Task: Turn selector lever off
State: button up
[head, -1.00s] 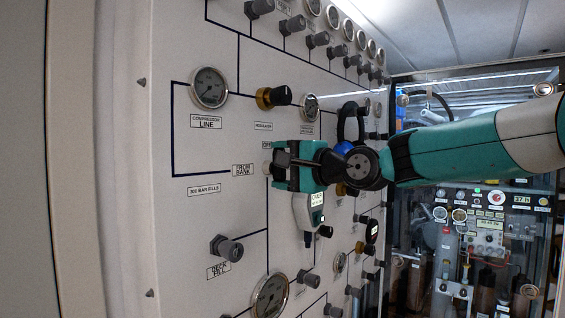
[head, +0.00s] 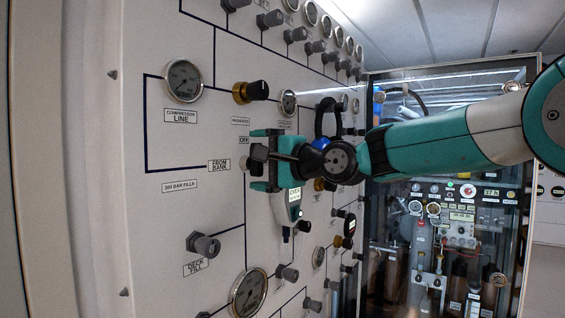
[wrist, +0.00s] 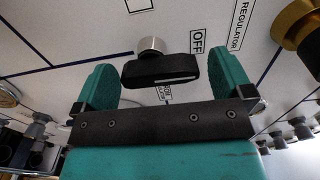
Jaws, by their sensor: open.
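The selector lever (wrist: 160,70) is a black bar on a silver round base, seen close up in the wrist view. An OFF label (wrist: 196,42) is beside it, and a second, partly hidden label lies behind its lower edge. My gripper (wrist: 163,66) is open, with one teal finger on each side of the lever. Gaps show between the lever and both fingers. In the head view my gripper (head: 263,160) is at the panel, over the lever (head: 258,152), which it partly hides. The FROM BANK label (head: 219,165) is just left of it.
The white panel (head: 130,220) carries a black-and-brass regulator knob (head: 250,91) above the lever and a compressor gauge (head: 184,80) to the upper left. A deck fill fitting (head: 204,245) is below. A glass-fronted cabinet (head: 445,240) stands at the right.

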jog(key=b+v, duration=0.7)
jog(key=v, duration=1)
jog(key=shift+s, duration=0.1)
jog(key=s+a+f+n+g+h, duration=0.1)
jog(key=s+f+n+g+h, duration=0.25)
jog(key=s+f, duration=0.45)
jog(key=s+a+f+n+g+h, duration=0.1)
jog(key=s+f+n+g+h, duration=0.2)
jog(key=f, duration=0.8)
jog(key=s+d+f+n+g+h, duration=0.1)
jog(key=s+d+f+n+g, duration=0.1)
jog(key=s+f+n, duration=0.2)
jog(key=s+d+f+n+g+h, duration=0.2)
jog(key=s+d+f+n, duration=0.1)
jog(key=s+f, duration=0.5)
jog(key=s+n, duration=0.1)
jog(key=s, duration=0.2)
jog(key=shift+f+g+h, duration=0.1)
jog(key=shift+g+h, duration=0.15)
